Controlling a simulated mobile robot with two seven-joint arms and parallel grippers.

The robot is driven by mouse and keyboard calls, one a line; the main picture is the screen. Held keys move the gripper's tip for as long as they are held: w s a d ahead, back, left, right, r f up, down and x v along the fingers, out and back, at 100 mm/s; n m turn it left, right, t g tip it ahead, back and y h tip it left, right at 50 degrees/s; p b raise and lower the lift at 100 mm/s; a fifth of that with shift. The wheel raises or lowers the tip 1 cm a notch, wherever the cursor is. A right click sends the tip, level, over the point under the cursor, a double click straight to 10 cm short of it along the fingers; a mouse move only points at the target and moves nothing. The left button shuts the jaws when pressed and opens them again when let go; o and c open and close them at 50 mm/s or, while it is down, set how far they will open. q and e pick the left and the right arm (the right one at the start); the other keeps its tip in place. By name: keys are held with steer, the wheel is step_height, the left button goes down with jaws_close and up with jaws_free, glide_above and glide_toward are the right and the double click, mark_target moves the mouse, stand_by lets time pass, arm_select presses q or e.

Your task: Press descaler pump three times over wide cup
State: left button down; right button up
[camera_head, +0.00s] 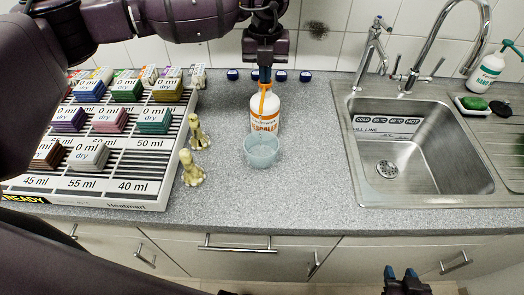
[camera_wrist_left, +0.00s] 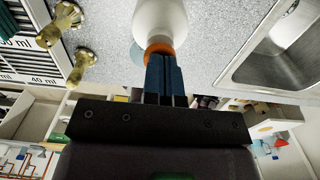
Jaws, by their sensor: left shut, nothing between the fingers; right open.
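The descaler pump bottle (camera_head: 265,112) is white with an orange label and an orange pump top, upright on the grey counter. The wide cup (camera_head: 262,152), pale blue and round, stands just in front of it. My left gripper (camera_head: 265,76) is shut and empty, pointing down directly above the pump top; whether it touches cannot be told. In the left wrist view its blue fingers (camera_wrist_left: 165,75) lie over the orange collar of the bottle (camera_wrist_left: 160,20), and the cup (camera_wrist_left: 137,53) is mostly hidden. My right gripper (camera_head: 403,273) is open and empty at the lower right.
A slotted rack (camera_head: 120,185) with labelled blocks stands at left. Two brass fittings (camera_head: 191,168) stand between rack and cup. A sink (camera_head: 425,150) with taps is at right, with a green-topped pump bottle (camera_head: 487,72) beyond it. Counter right of the cup is clear.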

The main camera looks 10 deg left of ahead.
arm_select(q)
steer(key=shift+f, duration=0.25)
steer(key=shift+r, duration=0.2)
arm_select(e)
steer(key=shift+w+r, duration=0.25)
steer(key=shift+w, duration=0.2)
arm_select(q)
steer(key=shift+r+p, duration=0.45)
steer(key=shift+r, duration=0.15)
steer(key=shift+r+p, duration=0.65)
steer(key=shift+r, duration=0.75)
arm_select(e)
steer(key=shift+s+r, duration=0.2)
steer(key=shift+r, duration=0.9)
steer(key=shift+w+a+r, duration=0.1)
steer(key=shift+w+r, duration=0.05)
steer(key=shift+w, duration=0.2)
arm_select(q)
steer(key=shift+f, duration=0.15)
